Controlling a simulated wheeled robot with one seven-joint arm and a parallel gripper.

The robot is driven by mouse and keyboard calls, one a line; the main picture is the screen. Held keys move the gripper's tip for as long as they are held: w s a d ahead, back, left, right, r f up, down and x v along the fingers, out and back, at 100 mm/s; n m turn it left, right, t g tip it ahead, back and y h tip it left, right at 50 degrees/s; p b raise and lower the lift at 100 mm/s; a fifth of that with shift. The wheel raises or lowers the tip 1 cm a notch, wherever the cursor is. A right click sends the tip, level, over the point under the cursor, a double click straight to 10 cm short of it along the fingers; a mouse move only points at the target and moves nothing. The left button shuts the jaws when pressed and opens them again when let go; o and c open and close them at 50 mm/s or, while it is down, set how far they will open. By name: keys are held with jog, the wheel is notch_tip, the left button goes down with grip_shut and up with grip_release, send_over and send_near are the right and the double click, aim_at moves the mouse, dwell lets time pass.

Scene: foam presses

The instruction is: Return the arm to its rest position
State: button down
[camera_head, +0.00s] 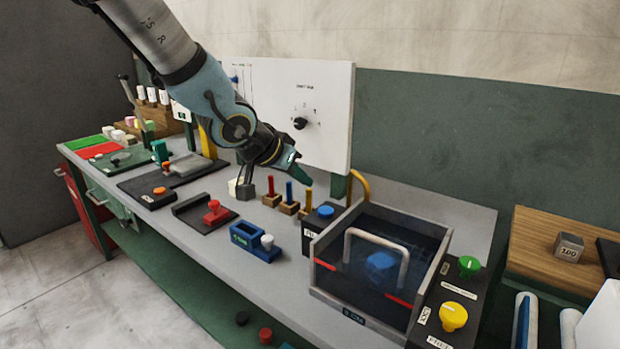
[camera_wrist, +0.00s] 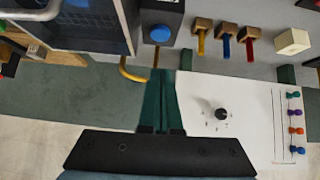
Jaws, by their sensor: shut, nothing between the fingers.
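My gripper (camera_head: 301,179) hangs above the bench from my arm, which reaches in from the upper left in the head view. In the wrist view, my gripper (camera_wrist: 160,75) has its two dark green fingers together with nothing between them. Its tips are near a box with a blue button (camera_wrist: 161,33); that blue button (camera_head: 325,211) also shows in the head view. The gripper appears to be apart from everything around it.
A guarded press with a clear cover (camera_head: 378,257) stands at the right of the bench. Red, blue and yellow pegs in wooden blocks (camera_head: 289,208) stand below my gripper. A white panel with a black knob (camera_head: 300,123) stands behind my arm. Green and yellow buttons (camera_head: 453,316) are at the right.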

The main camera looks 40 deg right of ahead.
jog(key=shift+s+a+r, duration=0.1)
jog(key=shift+a+r, duration=0.25)
dwell(0.4)
jog(key=w+a+f+n+t+y, duration=0.15)
jog(key=w+a, duration=0.25)
jog(key=a, duration=0.4)
jog(key=w+a+f+n+y, duration=0.2)
jog(key=w+a+n+y, duration=0.15)
jog(key=a, duration=0.45)
jog(key=w+a+f+n+t+y, duration=0.15)
jog(key=w+a, duration=0.25)
jog(key=a, duration=0.4)
jog(key=s+a+n+g+y, duration=0.1)
jog(key=s+a+n, duration=0.1)
jog(key=a, duration=0.7)
jog(key=s+a+f+n+g+y, duration=0.1)
jog(key=s+a+n+g, duration=0.1)
jog(key=a+n, duration=0.3)
jog(key=s+a, duration=0.1)
jog(key=a, duration=0.3)
jog(key=shift+s+a+f, duration=0.25)
